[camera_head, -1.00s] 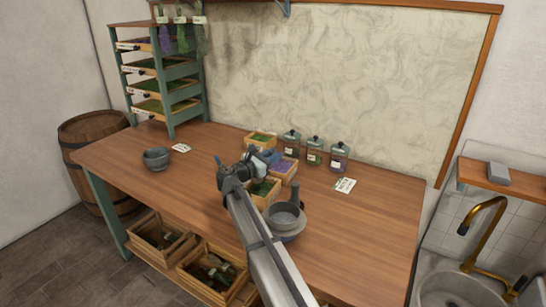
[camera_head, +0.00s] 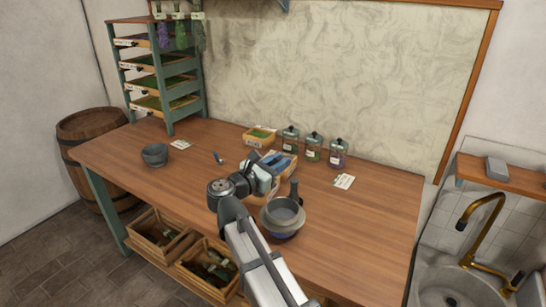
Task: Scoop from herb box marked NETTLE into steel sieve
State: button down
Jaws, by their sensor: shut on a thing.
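My gripper (camera_head: 276,168) is over the group of small herb boxes at the middle of the table. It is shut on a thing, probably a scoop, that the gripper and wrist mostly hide. A wooden box with green herb (camera_head: 260,136) stands behind it; another box (camera_head: 268,196) lies below the gripper, largely covered. A third box with purple-blue contents is mostly hidden by the gripper. I cannot read which box is marked NETTLE. The grey steel sieve (camera_head: 284,211) rests on a round vessel to the right of my wrist, its dark handle (camera_head: 295,190) pointing away. Its inside looks empty.
Several lidded jars, one here (camera_head: 314,147), stand behind the boxes. A label card (camera_head: 344,181) lies to the right. A grey mortar-like bowl (camera_head: 154,155) and a small dark-blue item (camera_head: 218,158) are on the left. The table's right side is clear.

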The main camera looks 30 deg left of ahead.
notch_tip(320, 180, down, 3)
jog(key=n+t+y, duration=0.2)
jog(key=n+t, duration=0.1)
jog(key=n, duration=0.1)
jog(key=n+t+y, duration=0.3)
jog(key=n, duration=0.2)
jog(key=n+t+y, duration=0.2)
jog(key=n+t, duration=0.1)
jog(key=n, duration=0.1)
jog(key=shift+n+y, duration=0.3)
jog(key=shift+y, duration=0.1)
jog(key=shift+r+t, duration=0.2)
jog(key=shift+t, duration=0.1)
dwell(1.2)
jog(key=shift+r+m+g+h, duration=0.5)
jog(key=shift+m+g+h, duration=0.95)
jog(key=shift+m, duration=0.8)
jog(key=shift+r+m+g+h, duration=0.45)
jog(key=shift+m+g+h, duration=0.7)
jog(key=shift+m+g, duration=0.9)
jog(key=shift+r+m+g+h, duration=0.5)
jog(key=shift+m+g+h, duration=0.8)
jog(key=shift+m, duration=1.2)
